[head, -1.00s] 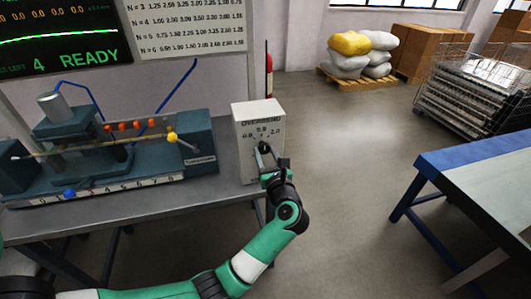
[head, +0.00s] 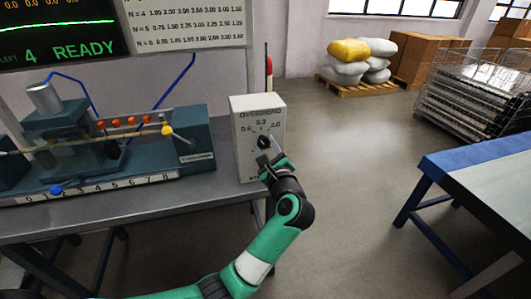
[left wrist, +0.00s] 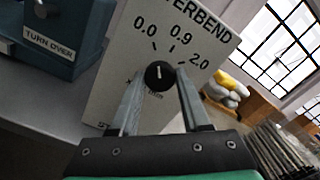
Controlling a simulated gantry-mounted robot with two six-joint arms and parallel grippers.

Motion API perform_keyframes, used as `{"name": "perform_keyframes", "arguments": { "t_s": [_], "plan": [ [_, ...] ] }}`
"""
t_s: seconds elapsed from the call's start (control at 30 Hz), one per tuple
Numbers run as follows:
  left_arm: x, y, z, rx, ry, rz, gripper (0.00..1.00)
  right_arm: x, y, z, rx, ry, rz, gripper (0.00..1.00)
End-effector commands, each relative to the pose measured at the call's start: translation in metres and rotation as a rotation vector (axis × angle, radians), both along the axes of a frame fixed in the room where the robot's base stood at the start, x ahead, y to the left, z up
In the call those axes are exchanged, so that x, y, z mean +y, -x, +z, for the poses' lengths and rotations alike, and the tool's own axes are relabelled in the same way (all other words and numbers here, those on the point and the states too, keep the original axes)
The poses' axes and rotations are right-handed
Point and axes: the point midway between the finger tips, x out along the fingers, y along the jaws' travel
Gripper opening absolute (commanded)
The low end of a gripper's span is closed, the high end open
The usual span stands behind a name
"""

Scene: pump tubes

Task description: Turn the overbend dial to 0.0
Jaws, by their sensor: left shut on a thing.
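The overbend box (head: 245,165) is a pale upright box at the right end of the bench. Its face carries the marks 0.0, 0.9 and 2.0 around a black dial (head: 263,142). In the left wrist view, the dial (left wrist: 160,76) has a white pointer line, aimed roughly up in the picture; its exact reading is hard to tell. My left gripper (head: 266,151) reaches the dial from below right. Its two fingers are shut on the dial, one on each side, in the left wrist view. My right gripper is not in view.
A blue-green tube bender (head: 100,140) with a yellow-knobbed lever stands left of the box on the grey bench (head: 205,200). A blue-edged table (head: 480,175) stands at the right. Floor between them is clear.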

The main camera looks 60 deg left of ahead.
Motion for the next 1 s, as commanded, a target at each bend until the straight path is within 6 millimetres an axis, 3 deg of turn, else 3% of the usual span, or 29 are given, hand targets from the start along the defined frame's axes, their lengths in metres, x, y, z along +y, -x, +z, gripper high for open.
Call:
{"name": "perform_keyframes", "arguments": {
  "t_s": [0.3, 0.83, 0.87, 1.0],
  "plan": [
    [0.0, 0.0, -0.001, -0.134, 0.026, -0.001, 0.0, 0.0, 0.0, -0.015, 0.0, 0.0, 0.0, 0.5],
    [0.0, 0.0, 0.0, -0.162, 0.032, -0.001, 0.0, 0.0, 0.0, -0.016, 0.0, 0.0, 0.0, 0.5],
    [0.0, 0.0, 0.0, -0.162, 0.032, -0.001, 0.5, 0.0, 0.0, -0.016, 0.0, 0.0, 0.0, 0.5],
    [0.0, 0.0, 0.0, -0.161, 0.031, -0.001, 0.76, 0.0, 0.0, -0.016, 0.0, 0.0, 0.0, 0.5]
  ]
}}
